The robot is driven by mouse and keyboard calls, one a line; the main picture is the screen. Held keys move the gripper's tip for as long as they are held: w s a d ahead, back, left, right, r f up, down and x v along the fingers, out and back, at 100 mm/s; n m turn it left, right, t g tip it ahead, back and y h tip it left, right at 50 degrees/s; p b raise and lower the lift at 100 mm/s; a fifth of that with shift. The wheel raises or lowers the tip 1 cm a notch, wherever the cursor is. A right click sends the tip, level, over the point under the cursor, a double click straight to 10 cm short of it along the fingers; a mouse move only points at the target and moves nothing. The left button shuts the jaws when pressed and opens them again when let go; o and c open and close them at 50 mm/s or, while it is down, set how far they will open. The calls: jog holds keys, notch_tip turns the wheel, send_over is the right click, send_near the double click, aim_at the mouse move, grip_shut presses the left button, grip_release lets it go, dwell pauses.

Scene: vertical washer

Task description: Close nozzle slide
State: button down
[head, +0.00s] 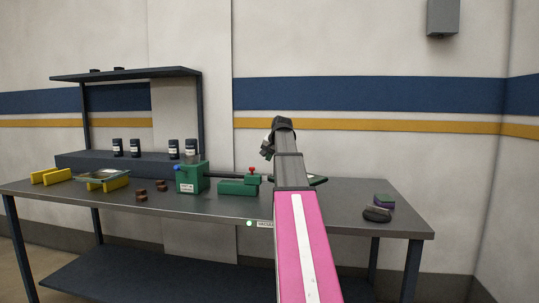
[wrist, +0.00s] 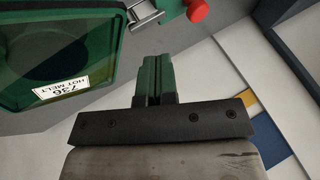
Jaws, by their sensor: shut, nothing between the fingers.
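In the wrist view a green housing (wrist: 95,85) with a dark round recess and a "736 HOT MELT" label (wrist: 62,87) fills the left. A metal piece (wrist: 145,15) sticks out at its upper right corner, near a red knob (wrist: 197,10) on a green part. I cannot tell which part is the nozzle slide. My gripper (wrist: 153,62) is shut and empty, its green fingers together, to the right of the housing and apart from it in the picture. In the head view my gripper (head: 266,151) is small, above the table; a green block with a red knob (head: 251,170) stands left of my arm.
A dark item (head: 377,214) lies at the right, by a green and purple block (head: 384,200). My arm hides the table's middle.

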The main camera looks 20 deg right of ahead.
send_over(258, 176)
jog(key=s+d, duration=0.2)
jog(key=d, duration=0.1)
notch_tip(258, 176, down, 5)
jog(key=shift+w+a+f, duration=0.1)
jog(key=shift+w+a, duration=1.2)
jog(key=shift+a, duration=0.1)
jog(key=shift+w+a, duration=0.55)
jog(key=shift+a, duration=0.3)
jog(key=shift+w+a, duration=0.6)
jog(key=shift+a, duration=0.25)
jog(key=shift+w+a, duration=0.55)
jog(key=shift+a, duration=0.3)
